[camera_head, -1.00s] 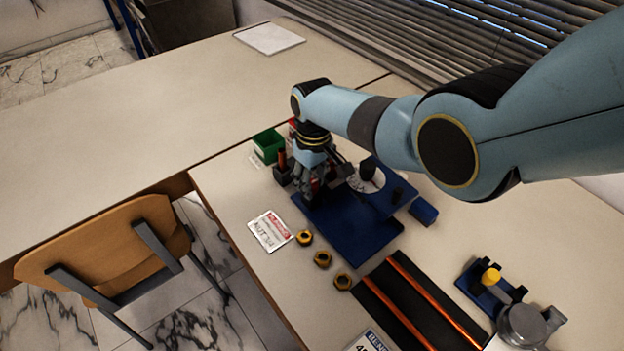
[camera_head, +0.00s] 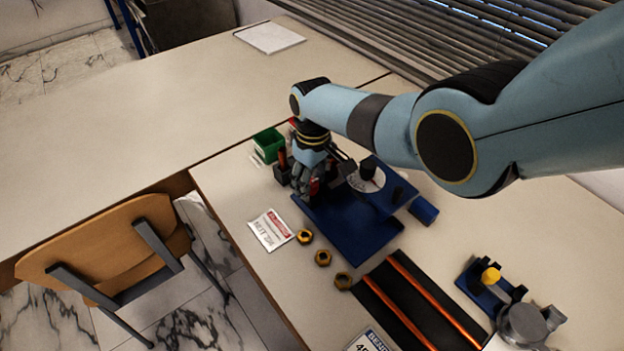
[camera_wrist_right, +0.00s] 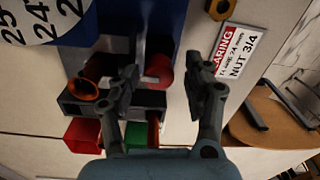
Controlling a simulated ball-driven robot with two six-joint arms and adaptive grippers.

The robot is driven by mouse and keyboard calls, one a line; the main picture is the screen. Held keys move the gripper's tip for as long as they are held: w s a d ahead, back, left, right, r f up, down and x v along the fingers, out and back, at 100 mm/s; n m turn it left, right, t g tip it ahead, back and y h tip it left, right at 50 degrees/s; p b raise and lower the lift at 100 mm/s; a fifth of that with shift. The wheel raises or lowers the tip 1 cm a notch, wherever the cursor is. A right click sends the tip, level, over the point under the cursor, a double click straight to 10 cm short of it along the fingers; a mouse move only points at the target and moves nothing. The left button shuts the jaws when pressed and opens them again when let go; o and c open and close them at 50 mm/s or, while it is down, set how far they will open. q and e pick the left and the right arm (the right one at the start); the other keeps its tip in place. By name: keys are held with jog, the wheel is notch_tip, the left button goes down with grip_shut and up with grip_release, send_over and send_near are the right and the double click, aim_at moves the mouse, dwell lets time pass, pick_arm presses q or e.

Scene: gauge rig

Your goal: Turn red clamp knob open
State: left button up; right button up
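The red clamp knob (camera_wrist_right: 160,71) shows in the right wrist view, beside a grey metal bar at the edge of the blue gauge base. In the head view a small red part of it (camera_head: 315,187) shows by my gripper, mostly hidden. My right gripper (camera_wrist_right: 163,72) is open and points down, with one finger on each side of the knob. My left gripper is not in view.
The blue base (camera_head: 350,226) carries a dial. A dark block (camera_wrist_right: 108,104) with an orange-red tube end (camera_wrist_right: 82,90) sits near the knob. Red (camera_wrist_right: 84,134) and green (camera_wrist_right: 136,135) bins stand behind. A label card (camera_head: 270,229) and brass nuts (camera_head: 322,258) lie in front.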

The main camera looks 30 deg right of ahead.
aim_at(312, 182)
jog(key=shift+d+r, duration=0.1)
jog(key=shift+r, duration=3.9)
